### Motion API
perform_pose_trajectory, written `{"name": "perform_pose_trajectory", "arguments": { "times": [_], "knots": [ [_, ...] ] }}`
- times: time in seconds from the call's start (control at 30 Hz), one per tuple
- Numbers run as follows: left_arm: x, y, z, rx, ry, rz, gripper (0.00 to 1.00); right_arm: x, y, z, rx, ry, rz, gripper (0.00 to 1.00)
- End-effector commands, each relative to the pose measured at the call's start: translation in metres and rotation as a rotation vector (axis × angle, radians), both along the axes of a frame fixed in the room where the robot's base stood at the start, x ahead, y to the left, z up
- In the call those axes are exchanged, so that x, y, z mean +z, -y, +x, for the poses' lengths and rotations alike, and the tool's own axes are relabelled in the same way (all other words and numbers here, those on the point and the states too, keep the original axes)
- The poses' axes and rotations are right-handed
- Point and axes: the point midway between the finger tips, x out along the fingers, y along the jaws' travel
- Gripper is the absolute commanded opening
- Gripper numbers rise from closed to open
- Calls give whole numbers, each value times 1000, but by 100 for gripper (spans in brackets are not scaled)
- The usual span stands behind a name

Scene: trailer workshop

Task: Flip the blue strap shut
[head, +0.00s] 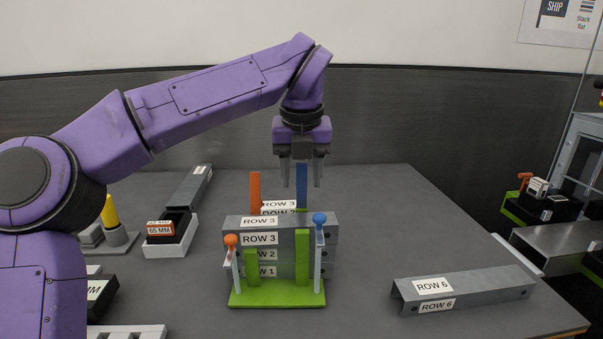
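The blue strap (301,188) stands upright behind the stack of grey channels (288,222) in the green rack (275,294). A blue-knobbed post (319,220) stands at the rack's front right. My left gripper (301,180) points down over the back of the rack. Its two fingers are apart, one on each side of the blue strap's upper part, with gaps visible on both sides. I cannot tell whether the strap is exactly between them in depth. My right gripper is not in view.
An orange strap (255,190) stands upright at the rack's back left, and an orange-knobbed post (231,242) at its front left. A grey ROW 6 channel (465,288) lies to the right. A 65 MM bin (170,250) stands left. The table between rack and channel is clear.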

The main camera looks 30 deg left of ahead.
Motion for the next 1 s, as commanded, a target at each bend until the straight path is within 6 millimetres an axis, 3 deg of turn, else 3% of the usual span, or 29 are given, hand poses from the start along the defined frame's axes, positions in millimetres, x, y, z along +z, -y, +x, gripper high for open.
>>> {"name": "perform_pose_trajectory", "arguments": {
  "times": [0.17,0.5,0.63,0.87,0.9,1.0],
  "knots": [
    [18,2,-3,2,3,1,50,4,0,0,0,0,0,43],
    [92,10,-18,1,1,2,50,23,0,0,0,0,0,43],
    [102,11,-21,1,1,0,50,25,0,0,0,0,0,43],
    [103,11,-21,0,0,0,50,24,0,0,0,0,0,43],
    [103,11,-21,0,0,0,46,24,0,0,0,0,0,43],
    [102,10,-21,-1,1,5,14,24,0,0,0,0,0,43]
  ]
}}
